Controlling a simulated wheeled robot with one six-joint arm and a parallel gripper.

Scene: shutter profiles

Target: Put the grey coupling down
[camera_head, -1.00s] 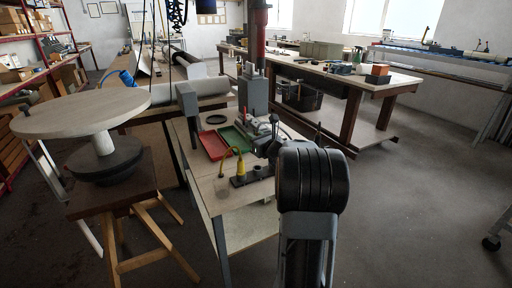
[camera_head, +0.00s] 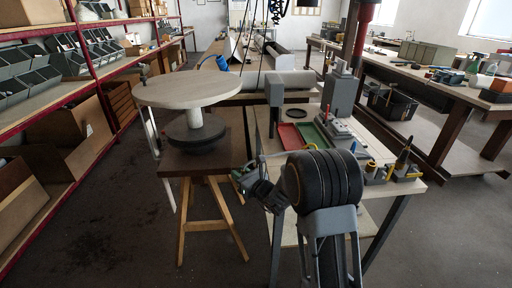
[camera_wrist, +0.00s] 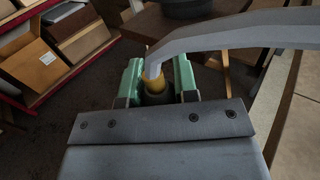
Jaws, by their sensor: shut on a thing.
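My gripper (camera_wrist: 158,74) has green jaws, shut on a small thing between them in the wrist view. I take it for the grey coupling (camera_wrist: 157,98); a dark grey part and a yellow part show there, and much of it is hidden by the jaws. A light grey curved piece (camera_wrist: 225,36) crosses in front, and I cannot tell what it belongs to. In the head view my gripper (camera_head: 240,178) is left of the workbench (camera_head: 377,150), beside the wooden stool. The held thing is too small to make out there.
A round pale turntable (camera_head: 193,90) stands on the wooden stool (camera_head: 180,163) at the left. The workbench carries a red tray (camera_head: 291,136), a green tray (camera_head: 313,133), a grey press and several small items at its right front. Shelves line the left; the floor between is clear.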

